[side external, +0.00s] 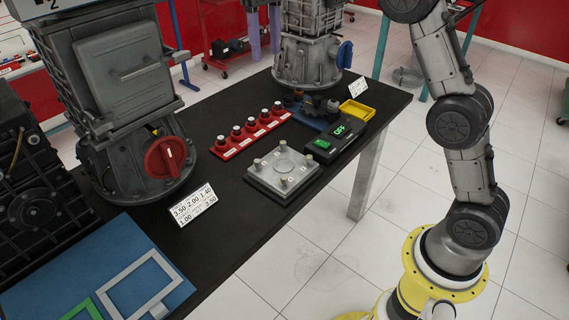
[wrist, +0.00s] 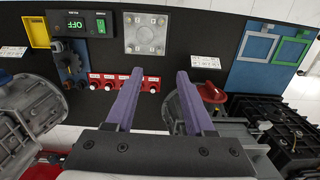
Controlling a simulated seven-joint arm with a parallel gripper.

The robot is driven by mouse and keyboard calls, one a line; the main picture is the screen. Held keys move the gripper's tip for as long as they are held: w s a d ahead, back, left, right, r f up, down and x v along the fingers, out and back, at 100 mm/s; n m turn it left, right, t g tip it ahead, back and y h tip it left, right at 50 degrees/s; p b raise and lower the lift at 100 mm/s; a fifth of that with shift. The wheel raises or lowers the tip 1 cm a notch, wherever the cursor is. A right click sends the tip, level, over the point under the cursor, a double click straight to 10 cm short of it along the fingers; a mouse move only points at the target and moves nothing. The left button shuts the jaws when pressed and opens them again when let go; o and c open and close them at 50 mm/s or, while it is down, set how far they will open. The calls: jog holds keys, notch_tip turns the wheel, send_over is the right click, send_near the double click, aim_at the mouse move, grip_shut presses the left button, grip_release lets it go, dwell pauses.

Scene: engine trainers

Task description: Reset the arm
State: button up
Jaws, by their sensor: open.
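My gripper (wrist: 158,74) shows in the wrist view with its two purple fingers spread apart and nothing between them. In the side view its purple fingers (side external: 265,52) hang down at the top, seen against the background behind the bench. The fingers are apart from everything on the bench. My arm rises at the right of the side view, and its upper part is cut off by the frame.
The black bench (side external: 225,110) carries a red strip of several knobs (side external: 250,133), a grey plate with pegs (side external: 284,170), a box reading OFF (side external: 335,140) and a yellow tray (side external: 357,111). Large engine housings (side external: 125,90) stand left and behind. A blue mat (side external: 120,245) lies front left.

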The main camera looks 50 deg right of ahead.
jog(key=s+r+t, duration=0.2)
jog(key=s+r, duration=0.4)
jog(key=s, duration=0.5)
jog(key=s+f+t, duration=0.2)
jog(key=s+f, duration=0.1)
jog(key=s, duration=1.1)
jog(key=s+f+t, duration=0.2)
jog(key=s+f, duration=0.4)
jog(key=f, duration=0.6)
jog(key=shift+s+d+f, duration=0.2)
jog(key=shift+d, duration=0.1)
